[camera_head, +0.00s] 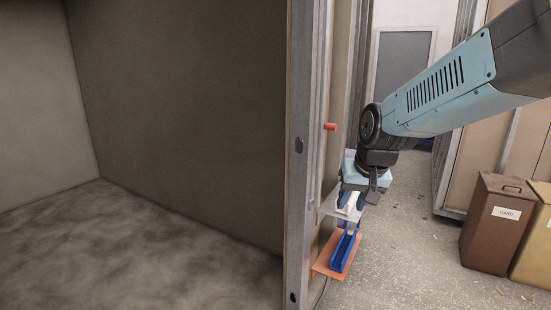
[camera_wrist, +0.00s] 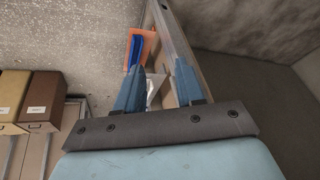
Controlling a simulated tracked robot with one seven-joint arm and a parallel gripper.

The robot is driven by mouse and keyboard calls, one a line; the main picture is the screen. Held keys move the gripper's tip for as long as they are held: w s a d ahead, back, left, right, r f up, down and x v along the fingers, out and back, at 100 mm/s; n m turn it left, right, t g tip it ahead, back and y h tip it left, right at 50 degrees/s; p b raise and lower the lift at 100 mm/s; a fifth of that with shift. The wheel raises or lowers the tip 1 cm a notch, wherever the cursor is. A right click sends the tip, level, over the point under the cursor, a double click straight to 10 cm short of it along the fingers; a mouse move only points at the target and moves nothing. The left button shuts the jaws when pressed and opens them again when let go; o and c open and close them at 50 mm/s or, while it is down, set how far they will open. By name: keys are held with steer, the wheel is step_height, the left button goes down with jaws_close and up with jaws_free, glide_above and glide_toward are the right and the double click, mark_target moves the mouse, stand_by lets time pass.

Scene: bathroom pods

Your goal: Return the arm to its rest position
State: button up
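My gripper (camera_head: 350,202) points down beside the metal post, at the end of my raised arm. In the wrist view its two blue fingers (camera_wrist: 159,66) stand apart, so it is open. A small white piece (camera_head: 349,201) shows between the fingers, over a pale grey plate (camera_head: 328,206); in the wrist view a pale piece (camera_wrist: 153,88) lies nearer the left finger. I cannot tell whether a finger touches it. Below, a blue trough-like holder (camera_head: 344,249) sits on an orange plate (camera_head: 326,258).
The metal post (camera_head: 298,150) edges an empty grey pod (camera_head: 180,120) on the left. A red peg (camera_head: 330,126) sticks out above the plates. A brown bin (camera_head: 497,225) labelled CARD and a tan bin (camera_head: 534,245) stand at the right. The speckled floor (camera_head: 405,240) between is clear.

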steer(key=s+d+r, duration=0.2)
steer(key=s+d, duration=0.1)
steer(key=s, duration=0.4)
steer(key=s+d+r+t+h, duration=0.1)
steer(key=s+d+r, duration=0.2)
steer(key=s, duration=0.4)
steer(key=shift+s+r+n, duration=0.2)
steer(key=shift+r+n, duration=0.05)
steer(key=shift+n, duration=0.05)
